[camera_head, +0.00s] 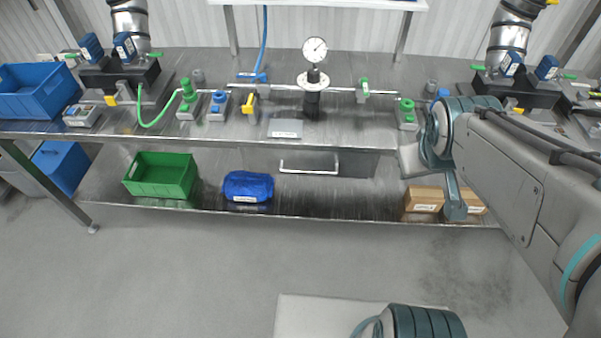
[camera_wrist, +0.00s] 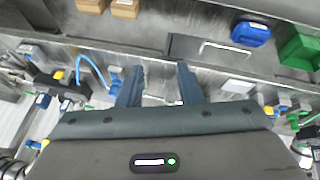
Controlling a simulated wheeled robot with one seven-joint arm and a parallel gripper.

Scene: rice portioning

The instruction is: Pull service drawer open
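The service drawer (camera_head: 357,163) is a grey metal front under the middle of the bench top, and it looks closed. Its pale bar handle (camera_head: 309,170) runs across the front. In the wrist view, which is turned over, the drawer front (camera_wrist: 190,47) and handle (camera_wrist: 228,48) show beyond my fingers, above and to the right. My gripper (camera_wrist: 160,84) is open, with its two blue-grey fingers apart and nothing between them. It does not touch the handle. In the head view my arm is at the right, beside the drawer, and the fingers are hard to make out.
The steel bench (camera_head: 240,133) carries a gauge (camera_head: 314,50), valves and piping. On the lower shelf (camera_head: 320,203) are a green crate (camera_head: 160,176), a blue bundle (camera_head: 248,187) and cardboard boxes (camera_head: 423,199). Blue bins are at the left. The floor before the drawer is clear.

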